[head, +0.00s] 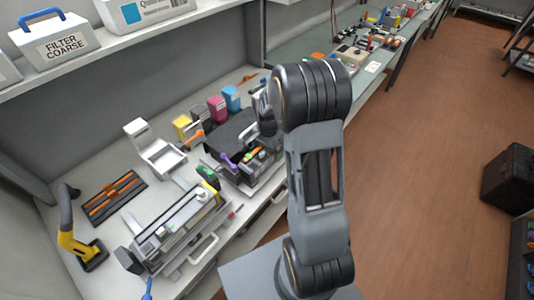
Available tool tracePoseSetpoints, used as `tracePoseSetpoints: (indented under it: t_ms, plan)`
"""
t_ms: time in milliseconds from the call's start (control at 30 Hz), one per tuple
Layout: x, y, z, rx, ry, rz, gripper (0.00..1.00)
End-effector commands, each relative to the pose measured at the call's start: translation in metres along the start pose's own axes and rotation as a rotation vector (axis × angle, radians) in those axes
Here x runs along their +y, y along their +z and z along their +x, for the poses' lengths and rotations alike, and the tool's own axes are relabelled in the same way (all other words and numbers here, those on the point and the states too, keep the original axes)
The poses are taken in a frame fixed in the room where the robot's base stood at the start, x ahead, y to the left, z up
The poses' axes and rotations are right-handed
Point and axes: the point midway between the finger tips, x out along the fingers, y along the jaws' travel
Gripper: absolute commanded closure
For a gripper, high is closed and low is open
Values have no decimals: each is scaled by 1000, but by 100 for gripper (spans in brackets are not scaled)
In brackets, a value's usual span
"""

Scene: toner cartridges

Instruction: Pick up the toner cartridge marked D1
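A yellow toner cartridge (182,126), a magenta one (217,109) and a blue one (231,98) stand in a row at the back of the workbench. Small pale labels show on some of them, but the lettering is too small to read, so I cannot tell which one is marked D1. My arm rises in front of the bench, and its dark wrist end is just right of the blue cartridge. My gripper's fingers are not visible, and the arm may hide other things behind it.
A dark machine (232,132) sits in front of the cartridges. A white stand (154,148), a black tray with orange tools (112,197), a long grey device (178,228) and a yellow-black tool (78,240) crowd the bench's left. A shelf (125,47) overhangs the back. The wooden floor at right is mostly clear.

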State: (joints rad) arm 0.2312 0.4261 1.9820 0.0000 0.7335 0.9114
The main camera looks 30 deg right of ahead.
Motion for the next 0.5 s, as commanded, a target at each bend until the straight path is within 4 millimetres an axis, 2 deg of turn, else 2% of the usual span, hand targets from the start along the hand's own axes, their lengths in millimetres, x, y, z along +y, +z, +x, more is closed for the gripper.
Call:
tracePoseSetpoints:
  t_ms: [67, 500]
  plan:
    - [0, 0, 0, 0, 0, 0, 10]
    - [0, 0, 0, 0, 0, 0, 52]
